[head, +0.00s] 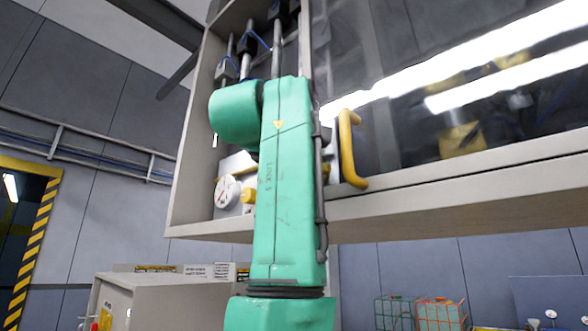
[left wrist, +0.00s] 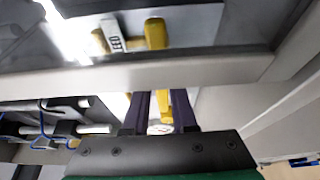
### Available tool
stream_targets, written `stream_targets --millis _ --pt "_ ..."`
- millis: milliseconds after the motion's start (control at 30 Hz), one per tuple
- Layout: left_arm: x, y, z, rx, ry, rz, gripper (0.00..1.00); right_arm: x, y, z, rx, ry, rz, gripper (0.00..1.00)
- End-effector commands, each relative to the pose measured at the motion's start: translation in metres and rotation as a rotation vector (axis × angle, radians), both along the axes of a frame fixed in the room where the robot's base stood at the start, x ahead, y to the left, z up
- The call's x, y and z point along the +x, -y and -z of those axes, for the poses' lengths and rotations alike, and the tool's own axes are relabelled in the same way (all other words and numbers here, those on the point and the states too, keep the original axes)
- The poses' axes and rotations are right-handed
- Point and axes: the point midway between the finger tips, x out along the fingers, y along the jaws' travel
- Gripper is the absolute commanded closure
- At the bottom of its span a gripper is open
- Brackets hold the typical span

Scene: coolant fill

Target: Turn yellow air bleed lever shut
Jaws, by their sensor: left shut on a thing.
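The yellow lever (left wrist: 164,106) shows between the two dark fingers of my left gripper (left wrist: 160,97) in the left wrist view. The gripper is shut on it. Only a short yellow piece shows, so I cannot tell how far the lever is turned. In the head view my green arm rises through the middle and hides the gripper and the lever. A yellow fitting (head: 249,195) shows beside the arm, next to a round white gauge (head: 227,192); I cannot tell whether it belongs to the lever. My right gripper is not in view.
The open grey cabinet (head: 188,190) surrounds my arm's upper part. A glass door or panel (head: 450,90) with a yellow handle (head: 350,148) is close on the right. Dark-fitted pipes (head: 248,45) hang at the top. A grey box (head: 165,295) and wire crates (head: 440,314) stand below.

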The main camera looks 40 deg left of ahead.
Motion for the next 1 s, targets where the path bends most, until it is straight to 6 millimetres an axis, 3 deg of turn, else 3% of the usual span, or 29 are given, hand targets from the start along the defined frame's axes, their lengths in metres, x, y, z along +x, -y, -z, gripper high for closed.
stream_targets --millis 367,400,433,467,800,1000 --pt "0.000 0.001 -0.003 -0.001 0.009 0.003 1.00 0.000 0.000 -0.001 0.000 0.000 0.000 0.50" --pt "0.000 0.001 -0.003 -0.001 0.009 0.003 0.60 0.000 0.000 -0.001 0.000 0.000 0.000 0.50" --pt "0.000 0.001 -0.003 -0.001 0.009 0.003 0.48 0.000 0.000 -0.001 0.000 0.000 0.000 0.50" --pt "0.000 0.001 -0.002 -0.002 0.008 0.003 0.45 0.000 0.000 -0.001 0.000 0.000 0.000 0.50" --pt "-0.004 0.002 -0.001 -0.002 0.005 0.001 0.45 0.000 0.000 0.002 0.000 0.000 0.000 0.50" --pt "-0.040 0.019 0.002 0.000 0.009 0.002 0.45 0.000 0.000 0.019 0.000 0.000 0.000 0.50"
